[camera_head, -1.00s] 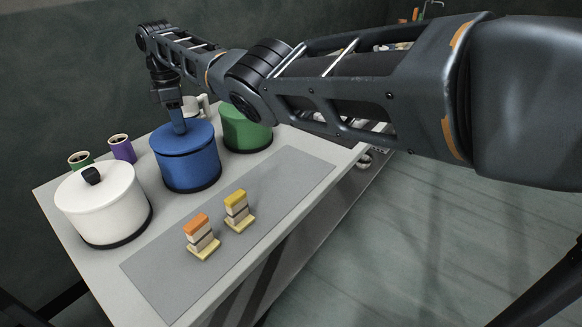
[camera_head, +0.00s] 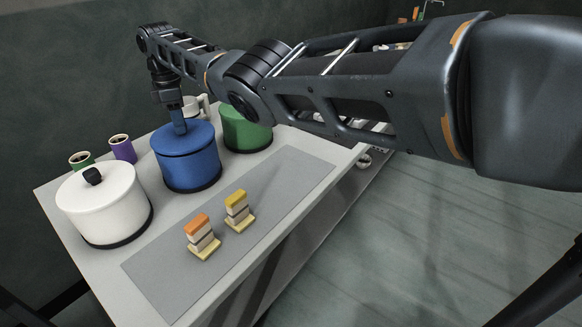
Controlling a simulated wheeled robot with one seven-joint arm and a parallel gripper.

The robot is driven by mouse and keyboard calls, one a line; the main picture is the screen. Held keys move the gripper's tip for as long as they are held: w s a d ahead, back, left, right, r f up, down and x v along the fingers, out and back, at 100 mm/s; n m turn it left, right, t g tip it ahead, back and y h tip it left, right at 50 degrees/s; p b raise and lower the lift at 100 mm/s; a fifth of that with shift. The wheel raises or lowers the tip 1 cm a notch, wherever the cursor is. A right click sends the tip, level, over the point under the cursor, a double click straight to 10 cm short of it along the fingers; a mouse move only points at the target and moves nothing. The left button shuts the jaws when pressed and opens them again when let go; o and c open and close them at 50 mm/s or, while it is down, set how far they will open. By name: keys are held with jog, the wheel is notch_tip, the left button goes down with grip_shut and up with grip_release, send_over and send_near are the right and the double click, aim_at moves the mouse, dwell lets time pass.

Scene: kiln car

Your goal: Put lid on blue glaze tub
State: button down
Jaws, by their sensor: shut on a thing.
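The blue glaze tub (camera_head: 191,172) stands upright on the table between a white tub and a green tub. A blue lid (camera_head: 194,136) lies level on top of it, and I see no clear gap between lid and rim. My gripper (camera_head: 179,126) points down over the middle of the lid and is shut on it. The jaws hide the lid's knob, and the exact grip is too small to make out.
A white lidded tub (camera_head: 103,209) stands at left, a green tub (camera_head: 245,131) at right. Green and purple cups (camera_head: 122,150) and a white mug (camera_head: 203,104) stand behind. Two small stacked blocks (camera_head: 202,238) sit on the grey mat (camera_head: 290,172), whose right end is clear.

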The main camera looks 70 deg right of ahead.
jog(key=shift+f+b, duration=0.3)
jog(key=shift+f, duration=0.2)
jog(key=c, duration=0.7)
grip_release()
jog(key=shift+c, duration=0.2)
jog(key=shift+r, duration=0.2)
jog(key=shift+r+p, duration=3.3)
jog(key=shift+r, duration=0.55)
notch_tip(320, 180, up, 8)
jog(key=b, duration=0.1)
jog(key=shift+f+b, duration=0.15)
jog(key=shift+b, duration=0.15)
